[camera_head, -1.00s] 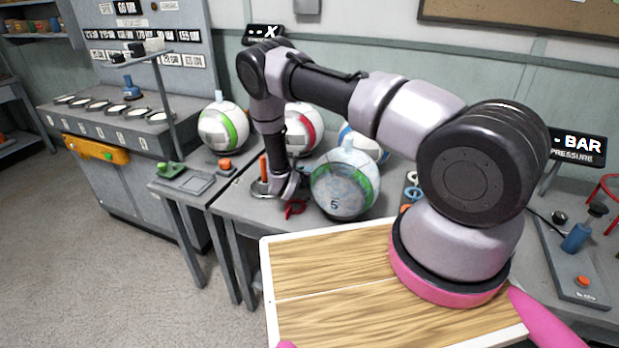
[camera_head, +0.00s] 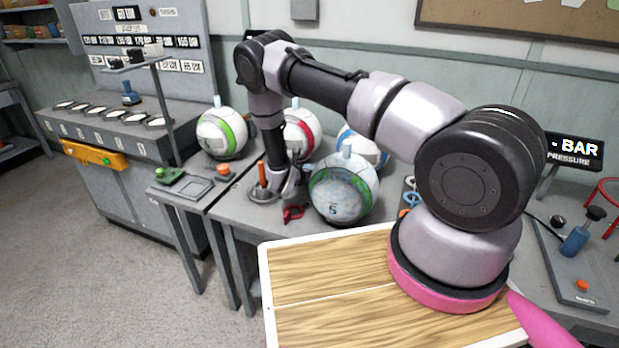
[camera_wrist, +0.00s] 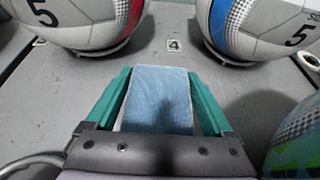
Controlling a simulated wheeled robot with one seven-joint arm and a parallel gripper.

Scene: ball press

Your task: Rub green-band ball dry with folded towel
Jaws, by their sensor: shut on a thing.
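My gripper (camera_wrist: 162,105) is shut on a folded light-blue towel (camera_wrist: 160,90), which lies between its teal fingers in the wrist view. The towel is hidden behind my arm in the head view. A ball with a green band and a smeared blue-grey surface (camera_head: 338,195) stands on the grey bench, right of my wrist. Its edge also shows at the lower right of the wrist view (camera_wrist: 296,140). The towel and this ball are apart in the wrist view. Another, cleaner white ball with a green band (camera_head: 209,136) stands farther left.
A red-band ball (camera_head: 302,128) and a blue-band ball (camera_head: 370,146) stand at the back of the bench. A red item (camera_head: 292,213) lies in front of my wrist. A wooden-topped board (camera_head: 330,270) is in front. Bare bench (camera_wrist: 60,90) shows around the towel.

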